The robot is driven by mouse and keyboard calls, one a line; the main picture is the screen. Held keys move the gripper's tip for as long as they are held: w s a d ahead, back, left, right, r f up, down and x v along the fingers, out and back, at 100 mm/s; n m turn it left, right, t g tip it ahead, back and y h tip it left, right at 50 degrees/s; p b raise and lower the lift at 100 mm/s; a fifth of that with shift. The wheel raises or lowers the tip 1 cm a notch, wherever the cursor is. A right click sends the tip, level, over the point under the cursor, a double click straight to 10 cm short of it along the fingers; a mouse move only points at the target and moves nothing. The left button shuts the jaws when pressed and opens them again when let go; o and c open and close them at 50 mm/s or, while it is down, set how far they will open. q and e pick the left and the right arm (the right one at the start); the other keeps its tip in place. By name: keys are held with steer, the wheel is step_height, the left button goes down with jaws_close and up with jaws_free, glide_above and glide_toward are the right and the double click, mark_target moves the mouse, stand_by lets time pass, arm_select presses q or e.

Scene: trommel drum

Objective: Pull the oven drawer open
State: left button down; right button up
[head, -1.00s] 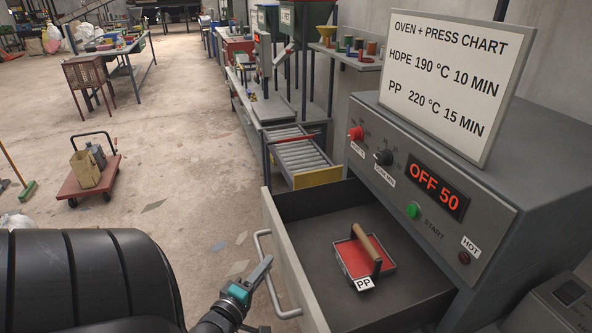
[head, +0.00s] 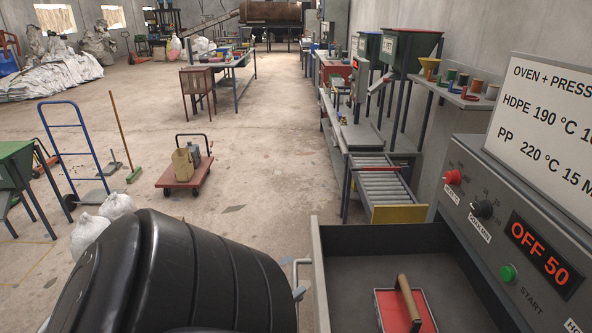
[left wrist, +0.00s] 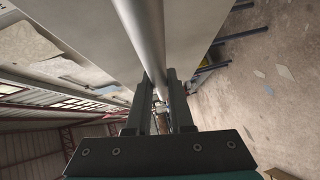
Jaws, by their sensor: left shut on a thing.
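The oven drawer (head: 319,270) stands pulled out from the grey oven (head: 470,215), at the lower right of the head view. A red tray (head: 390,312) with a wooden handle lies inside it. The drawer's metal bar handle (head: 304,262) is on its front face. My left gripper (head: 299,293) is at this handle, mostly hidden behind my black body part. In the left wrist view, its two fingers (left wrist: 160,92) are shut on the bar handle (left wrist: 147,40). My right gripper is not in view.
A roller conveyor (head: 378,183) with a yellow end plate stands just beyond the drawer. A red cart (head: 186,177) and a blue hand truck (head: 75,150) stand farther off at left.

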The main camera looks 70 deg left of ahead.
arm_select(q)
steer(key=c, duration=0.8)
jaws_free()
steer(key=v, duration=1.5)
steer(key=shift+s+f, duration=0.1)
steer(key=s+d+f+m+g+h+b, duration=0.1)
steer(key=d+f+m, duration=0.6)
steer(key=f, duration=0.8)
steer(key=s+d+f+m+g+h+b, duration=0.1)
steer(key=d+f+m+g+h+b, duration=0.2)
steer(key=f, duration=1.2)
steer(key=s+d+f+m+g+h+b, duration=0.1)
steer(key=d+f+m+g+h+b, duration=0.1)
steer(key=d+f+m+g+b, duration=0.4)
steer(key=d+f+m+g, duration=0.4)
steer(key=d+f+m, duration=0.1)
steer(key=f+m, duration=0.2)
steer(key=shift+d+f+m, duration=0.2)
steer(key=shift+f+m, duration=0.1)
steer(key=shift+f, duration=0.6)
